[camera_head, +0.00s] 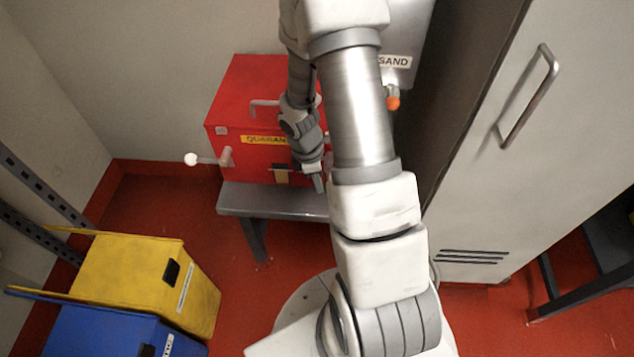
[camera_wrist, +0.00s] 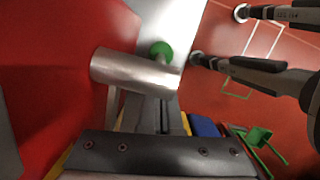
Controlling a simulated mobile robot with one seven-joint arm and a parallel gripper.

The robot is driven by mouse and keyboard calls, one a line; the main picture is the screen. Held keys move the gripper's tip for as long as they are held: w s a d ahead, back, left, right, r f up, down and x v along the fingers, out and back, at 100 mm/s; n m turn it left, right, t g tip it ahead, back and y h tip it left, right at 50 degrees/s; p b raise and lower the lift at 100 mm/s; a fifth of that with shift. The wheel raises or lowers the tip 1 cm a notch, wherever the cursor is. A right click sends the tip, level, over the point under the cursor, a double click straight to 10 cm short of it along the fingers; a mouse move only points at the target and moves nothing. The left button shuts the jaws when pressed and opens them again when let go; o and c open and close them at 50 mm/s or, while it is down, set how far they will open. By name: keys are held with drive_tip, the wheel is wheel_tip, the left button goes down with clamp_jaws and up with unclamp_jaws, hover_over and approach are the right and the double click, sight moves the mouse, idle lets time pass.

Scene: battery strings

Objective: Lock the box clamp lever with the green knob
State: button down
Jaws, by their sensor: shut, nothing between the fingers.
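In the wrist view a green knob (camera_wrist: 160,49) shows just beyond a short metal cylinder (camera_wrist: 135,72), which lies close to the camera beside a red surface. The cylinder hides part of what is behind it. In the head view my gripper (camera_head: 319,183) is shut and empty. My arm covers the right part of the box, and the green knob is hidden in the head view. I cannot tell whether my gripper touches the lever.
The red box stands on a grey bench (camera_head: 245,198). A white-knobbed lever (camera_head: 191,159) sticks out left. An orange knob (camera_head: 393,103) is under the SAND box (camera_head: 396,62). A tall cabinet (camera_head: 470,170) stands right; yellow (camera_head: 140,265) and blue (camera_head: 90,333) bins stand left.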

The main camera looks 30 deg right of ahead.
drive_tip(key=shift+s+d+f+g+h+b, duration=0.2)
drive_tip(key=shift+d+g+h+b, duration=0.1)
drive_tip(key=shift+g+h+b, duration=0.25)
drive_tip(key=shift+s+d+f+g+h+b, duration=0.2)
drive_tip(key=shift+d+g+h+b, duration=0.1)
drive_tip(key=shift+h, duration=0.35)
drive_tip(key=g+h, duration=0.1)
drive_tip(key=s+d+g+h, duration=0.1)
drive_tip(key=h, duration=0.1)
drive_tip(key=d+g+h, duration=0.1)
drive_tip(key=shift+s+d+r+h, duration=0.25)
drive_tip(key=shift+s+r+h, duration=0.05)
drive_tip(key=shift+s+r, duration=0.05)
drive_tip(key=g+h, duration=0.1)
drive_tip(key=s+d+g+h, duration=0.1)
drive_tip(key=h, duration=0.1)
drive_tip(key=shift+d+r+p, duration=0.2)
drive_tip(key=shift+r+p, duration=0.1)
drive_tip(key=shift+r, duration=0.1)
drive_tip(key=r+g+h, duration=0.1)
drive_tip(key=d+r+h, duration=0.1)
drive_tip(key=h, duration=0.1)
drive_tip(key=shift+s+d+g+p, duration=0.15)
drive_tip(key=shift+s+g+p, duration=0.15)
drive_tip(key=shift+s+g, duration=0.1)
drive_tip(key=shift+r, duration=0.1)
